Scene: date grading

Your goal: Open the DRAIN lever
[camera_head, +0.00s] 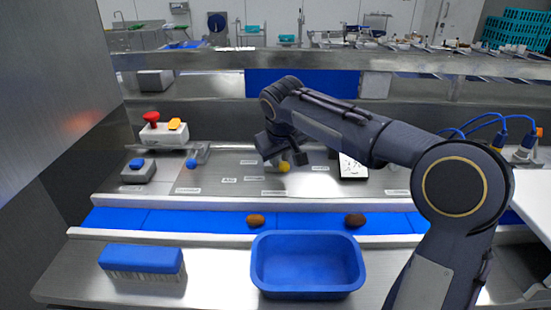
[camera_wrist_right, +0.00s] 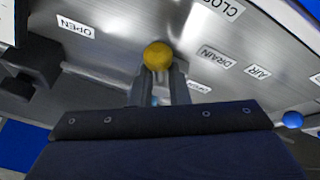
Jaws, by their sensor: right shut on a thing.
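A lever with a round yellow knob (camera_head: 284,168) stands on the metal panel (camera_head: 225,170). In the right wrist view the yellow knob (camera_wrist_right: 158,55) sits at the tips of my right gripper (camera_wrist_right: 160,82), and the fingers are closed on the lever. A DRAIN label (camera_wrist_right: 217,57) is beside the knob, with an OPEN label (camera_wrist_right: 76,27) and a CLOSE label (camera_wrist_right: 222,5) on either side. In the head view my right gripper (camera_head: 281,158) reaches down onto the lever; most of the lever is hidden. My left gripper is not in view.
A blue-knobbed lever (camera_head: 192,163) stands to the left, near a red emergency button (camera_head: 151,116) and a yellow button. In front runs a blue belt (camera_head: 200,218) with two dates. A blue tray (camera_head: 307,293) and a blue brush (camera_head: 140,258) lie nearest.

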